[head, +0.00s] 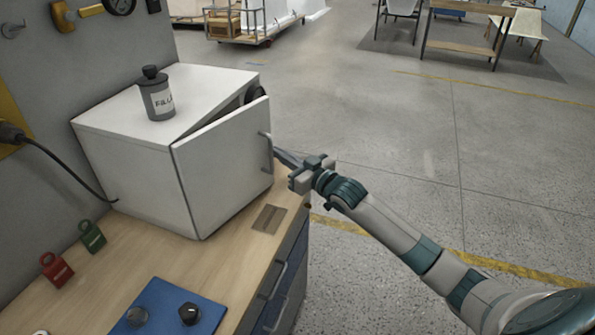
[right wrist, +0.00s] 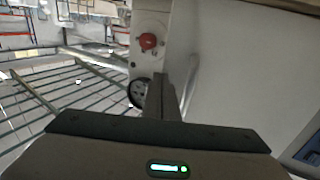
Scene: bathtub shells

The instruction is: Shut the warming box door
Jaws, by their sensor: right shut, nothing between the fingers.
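The white warming box (head: 130,170) stands on the wooden bench against the wall. Its door (head: 225,165) is ajar, with a dark gap along its top and far right edge. A grey bar handle (head: 267,152) is on the door's right side. My right gripper (head: 280,156) is shut and empty, its fingertips close beside the handle; I cannot tell whether they touch it. In the right wrist view the shut fingers (right wrist: 166,98) point at a white strip with a red knob (right wrist: 148,41) and a black dial (right wrist: 139,92). A pale panel, apparently the door (right wrist: 240,80), fills the right side. My left gripper is out of view.
A grey labelled bottle (head: 157,97) stands on the box. A black cable (head: 65,163) runs along the wall.

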